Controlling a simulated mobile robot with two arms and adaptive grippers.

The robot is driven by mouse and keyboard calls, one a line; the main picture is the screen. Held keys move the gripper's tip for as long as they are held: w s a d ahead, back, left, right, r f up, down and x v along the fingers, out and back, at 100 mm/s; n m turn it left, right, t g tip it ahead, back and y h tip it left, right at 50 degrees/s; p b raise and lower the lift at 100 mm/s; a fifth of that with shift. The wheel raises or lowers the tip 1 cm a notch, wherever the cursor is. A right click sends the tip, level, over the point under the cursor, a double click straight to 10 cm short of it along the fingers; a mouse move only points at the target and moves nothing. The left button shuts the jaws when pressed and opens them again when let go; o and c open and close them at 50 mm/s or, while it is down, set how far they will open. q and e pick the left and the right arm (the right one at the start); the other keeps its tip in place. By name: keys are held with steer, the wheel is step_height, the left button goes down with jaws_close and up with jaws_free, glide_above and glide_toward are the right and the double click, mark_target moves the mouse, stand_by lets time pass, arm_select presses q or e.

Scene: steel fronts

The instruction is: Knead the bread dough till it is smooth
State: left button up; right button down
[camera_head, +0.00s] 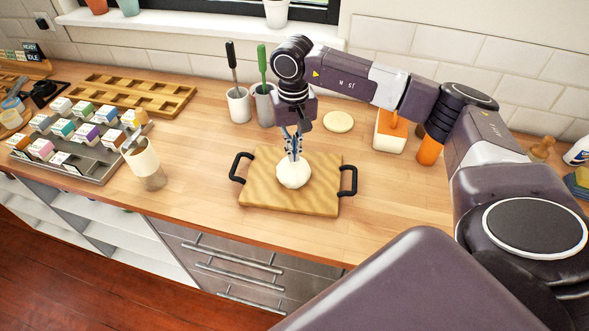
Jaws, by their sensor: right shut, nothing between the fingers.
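The bread dough (293,174) is a pale, rounded lump on a wooden board (262,197) with two black handles. My right gripper (294,155) points down at the top of the dough, its fingers shut with nothing between them. The fingertips are at the dough's upper surface; I cannot tell how far they press in. My left gripper does not show.
Two cups with utensils (238,105) stand behind the board. A beige-and-white cup (145,163) is to its left, near a rack of small boxes (80,150) and wooden trays (135,95). A white-and-orange container (390,132) stands right. Counter beside the board is clear.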

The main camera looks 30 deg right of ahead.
steer(key=shift+f, duration=0.25)
steer(key=shift+f+b, duration=0.9)
steer(key=shift+b, duration=0.05)
steer(key=shift+s, duration=0.15)
steer(key=shift+r, duration=0.15)
steer(key=shift+r+p, duration=0.4)
steer(key=shift+r, duration=0.6)
steer(key=shift+f, duration=0.25)
steer(key=shift+f+b, duration=0.85)
steer(key=shift+f, duration=0.05)
